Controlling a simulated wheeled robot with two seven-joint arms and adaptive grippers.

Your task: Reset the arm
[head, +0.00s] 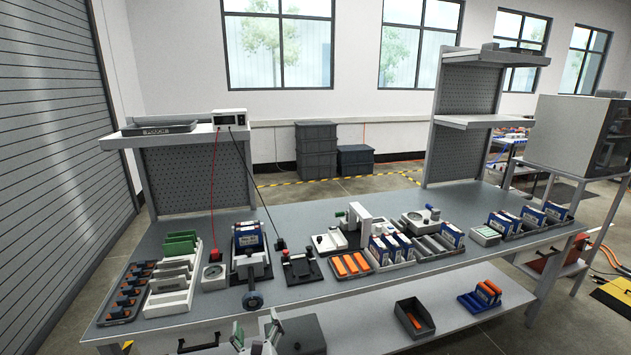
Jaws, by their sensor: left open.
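My left gripper (255,326) shows at the bottom edge of the head view, left of centre. Its two fingers with green parts stand apart, with nothing seen between them. It is in front of the workbench (345,295), below the bench's front edge. The rest of my left arm is cut off by the frame's bottom edge. My right gripper is not in view.
The bench carries a rack of orange-and-black clamps (130,297), a blue battery pack in a fixture (248,238), orange cells (350,264) and blue packs (390,247). A dark bin (414,318) and a blue tray (481,299) sit on the lower shelf. A climate chamber (566,135) stands at right.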

